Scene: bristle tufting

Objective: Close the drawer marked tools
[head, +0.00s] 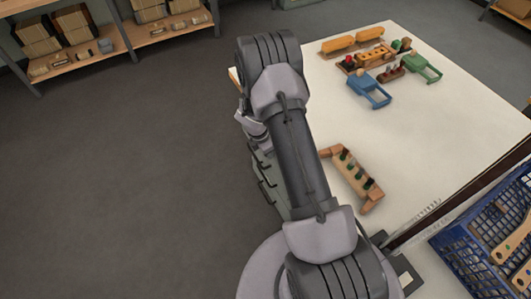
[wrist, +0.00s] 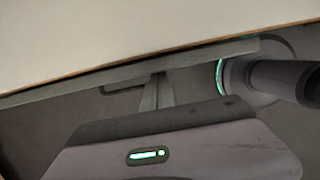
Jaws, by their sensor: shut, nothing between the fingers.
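A grey-green drawer unit (head: 268,182) with dark handles shows along the table's left edge in the head view, partly hidden by my arm. No label marked tools is readable, so I cannot tell which drawer it is or how far it is open. In the wrist view my gripper (wrist: 156,80) is shut and empty, its narrow fingers pointing at a grey edge (wrist: 70,86) just below the tabletop. I cannot tell whether they touch it. In the head view the fingertips are hidden.
The white table (head: 430,140) carries a blue part (head: 369,90), a green part (head: 422,66) and a wooden rack (head: 352,177). A blue crate (head: 480,235) stands at the lower right. Shelves (head: 130,38) stand at the back left. The floor left of the table is clear.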

